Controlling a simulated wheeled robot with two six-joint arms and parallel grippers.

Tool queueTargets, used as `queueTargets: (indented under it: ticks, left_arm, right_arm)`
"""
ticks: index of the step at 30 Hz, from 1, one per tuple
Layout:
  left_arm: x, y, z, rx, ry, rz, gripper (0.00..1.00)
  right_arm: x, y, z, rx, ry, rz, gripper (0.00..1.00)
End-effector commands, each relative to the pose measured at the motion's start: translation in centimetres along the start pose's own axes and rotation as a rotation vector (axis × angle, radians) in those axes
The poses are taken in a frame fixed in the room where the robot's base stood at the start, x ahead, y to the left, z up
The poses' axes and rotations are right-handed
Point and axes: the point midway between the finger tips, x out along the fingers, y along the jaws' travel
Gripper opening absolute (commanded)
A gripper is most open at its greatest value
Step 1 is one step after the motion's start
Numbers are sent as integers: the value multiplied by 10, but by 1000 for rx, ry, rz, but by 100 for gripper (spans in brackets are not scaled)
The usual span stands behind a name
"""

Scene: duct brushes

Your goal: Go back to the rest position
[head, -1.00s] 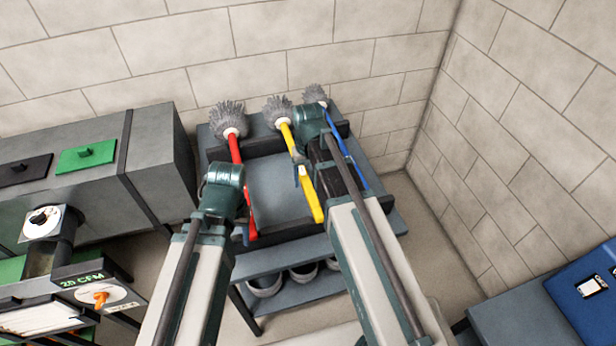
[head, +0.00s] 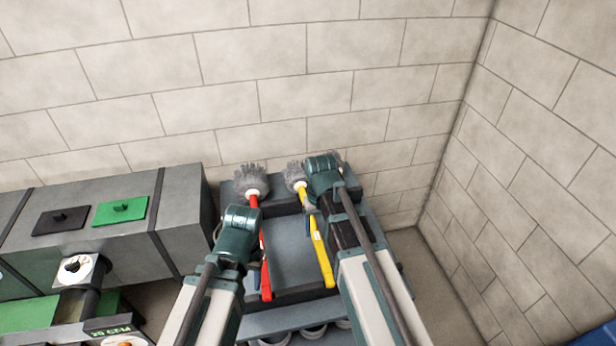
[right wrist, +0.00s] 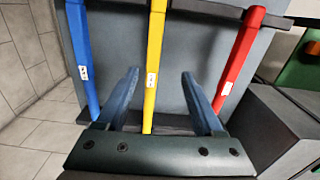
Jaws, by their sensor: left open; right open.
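A red-handled brush (head: 265,265) and a yellow-handled brush (head: 322,255) lean on the grey stand, their grey bristle heads at the top. A blue-handled brush (right wrist: 82,55) shows in the right wrist view; in the head view my right arm mostly hides it. My right gripper (right wrist: 157,90) is open and empty, its fingers either side of the yellow handle's line and apart from it in the picture. Its distance from the handle is hard to tell. My left gripper (head: 238,232) is near the red brush; its fingers are mostly hidden, and it appears to hold nothing.
The grey stand (head: 290,230) has a lower shelf with several round containers. A grey duct box (head: 180,225) with black and green panels stands at left. Block walls close off the back and right. Floor shows right of the stand.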

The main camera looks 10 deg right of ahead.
Motion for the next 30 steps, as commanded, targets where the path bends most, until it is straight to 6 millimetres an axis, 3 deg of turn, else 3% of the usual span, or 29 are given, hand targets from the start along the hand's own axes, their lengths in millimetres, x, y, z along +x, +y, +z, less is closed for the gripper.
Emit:
queueTargets:
  ticks: [1, 6, 12, 26, 30]
  left_arm:
    - [6, 0, 0, 0, 0, 0, 50]
    - [16, 2, -1, -1, 0, 0, 50]
    - [22, 2, -1, -1, 0, 0, 50]
    - [22, 2, -1, -1, 0, 0, 50]
    - [22, 2, -1, -1, 0, 0, 50]
  right_arm:
    - [6, -18, 20, -37, -6, 8, 69]
    - [16, -68, 80, -165, -27, 52, 69]
    - [20, -95, 121, -255, -39, 88, 69]
    - [20, -99, 125, -269, -42, 94, 69]
    - [20, -99, 125, -269, -42, 94, 50]
